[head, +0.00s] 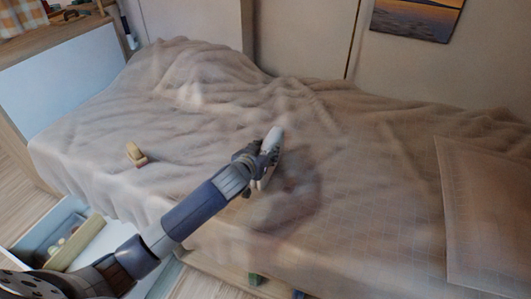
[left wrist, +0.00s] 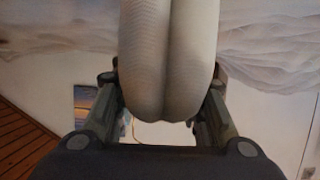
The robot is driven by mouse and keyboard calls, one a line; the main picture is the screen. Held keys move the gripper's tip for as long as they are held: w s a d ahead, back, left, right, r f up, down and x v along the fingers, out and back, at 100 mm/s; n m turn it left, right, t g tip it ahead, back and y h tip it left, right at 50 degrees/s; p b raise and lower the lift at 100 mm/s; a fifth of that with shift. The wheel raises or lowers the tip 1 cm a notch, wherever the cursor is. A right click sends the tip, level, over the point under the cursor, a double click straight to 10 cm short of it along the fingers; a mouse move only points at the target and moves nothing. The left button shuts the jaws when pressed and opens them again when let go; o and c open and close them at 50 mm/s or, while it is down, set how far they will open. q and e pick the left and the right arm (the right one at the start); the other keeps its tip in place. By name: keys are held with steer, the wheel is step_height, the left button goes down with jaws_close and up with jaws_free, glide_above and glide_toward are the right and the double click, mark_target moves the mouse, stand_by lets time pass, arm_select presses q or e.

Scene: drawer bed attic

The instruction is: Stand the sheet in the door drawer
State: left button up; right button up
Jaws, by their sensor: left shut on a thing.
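My left gripper (head: 262,165) is over the middle of the bed, shut on the pale folded sheet (head: 273,140). In the left wrist view the sheet (left wrist: 168,60) is off-white and ribbed, with two rounded folds side by side between the fingers (left wrist: 165,120). It points up and away from the gripper, apart from the bed as far as I can tell. An open drawer (head: 95,262) is under the bed at lower left, with a tan roll (head: 78,243) and some pale round things in it. My arm covers part of it. My right gripper is out of view.
The bed (head: 200,120) has a rumpled beige cover and a pillow (head: 488,215) at right. A small yellow and red object (head: 137,154) lies on the cover. A second drawer edge (head: 225,282), with green and blue things, shows below the bed's front.

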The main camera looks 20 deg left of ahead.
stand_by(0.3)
arm_select(q)
steer(key=o, duration=0.9)
steer(key=shift+f, duration=0.25)
steer(key=o, duration=0.4)
steer(key=shift+r, duration=0.1)
